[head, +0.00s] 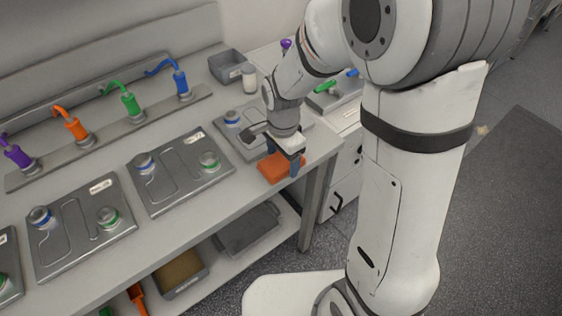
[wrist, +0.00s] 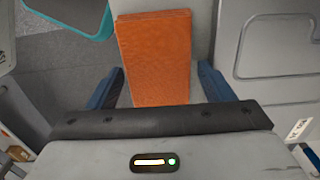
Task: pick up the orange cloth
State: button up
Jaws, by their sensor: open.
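The orange cloth (head: 276,168) is a folded rectangular stack lying on the grey bench near its right end. In the wrist view the orange cloth (wrist: 155,58) stands upright in the picture's middle, its near end between the two blue fingers. My gripper (head: 282,161) is over the cloth in the head view, with one finger at the cloth's right side. In the wrist view my gripper (wrist: 161,88) is open, with a finger on each side of the cloth and a gap showing beside it. The finger tips' height against the bench is hard to tell.
Metal plates with round fittings, such as the middle plate (head: 180,172), lie left of the cloth. A grey bin (head: 226,66) and a white bottle (head: 249,76) stand at the back. Coloured hooked connectors line the rear rail. The bench edge is close to the cloth.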

aim_at(283, 160)
jog(key=c, duration=0.7)
jog(key=shift+r, duration=0.1)
jog(key=shift+c, duration=0.2)
notch_tip(283, 160, up, 10)
dwell(0.3)
